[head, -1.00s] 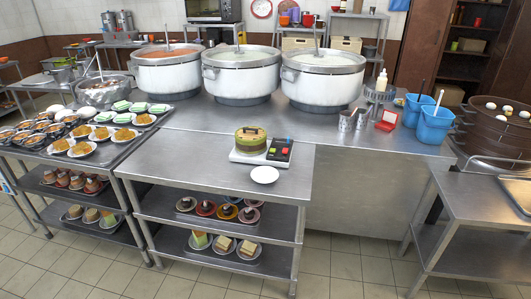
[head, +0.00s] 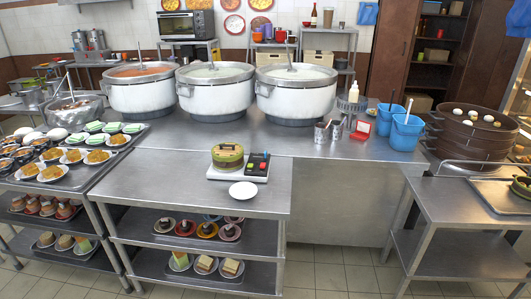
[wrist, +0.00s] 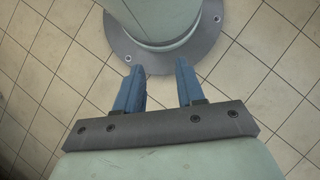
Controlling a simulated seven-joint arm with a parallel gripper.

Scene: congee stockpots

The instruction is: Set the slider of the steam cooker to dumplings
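The steam cooker (head: 228,156) stands on the near steel cart, a round green and brown pot on a white base. Beside the pot is a black panel (head: 257,164) with small red, green and yellow marks. The slider and its setting are too small to make out. My gripper (wrist: 160,67) shows only in the wrist view, its two blue fingers apart with nothing between them. It points down at the tiled floor and a round grey base plate, with the steam cooker out of that view.
A white plate (head: 243,190) lies in front of the steam cooker on the cart top (head: 150,190). Large stockpots (head: 215,98) stand behind on the steel counter. Trays of dishes (head: 60,180) are at left. Blue containers (head: 407,132) and brown steamer baskets (head: 470,140) are at right.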

